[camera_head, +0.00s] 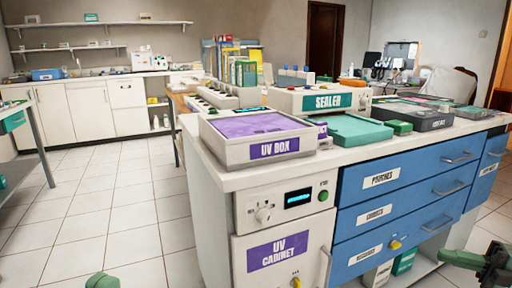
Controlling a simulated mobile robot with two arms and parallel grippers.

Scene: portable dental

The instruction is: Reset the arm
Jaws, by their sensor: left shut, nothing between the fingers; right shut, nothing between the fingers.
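My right gripper (462,260) shows at the lower right edge, green fingers and black body, in front of the blue drawers and low shelf. It is shut and empty. Only a green part of my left gripper (102,281) shows at the bottom edge, low over the floor; it is shut with nothing seen in it. The rest of both arms is out of view. Both grippers appear apart from the counter.
A counter (210,155) carries a UV box (258,149), a sealer (330,101), a green tray (355,131) and a dark case (412,115). Below are a UV cabinet (283,236) and blue drawers (405,205). Tiled floor (110,205) lies clear at left, beside a side table (47,165).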

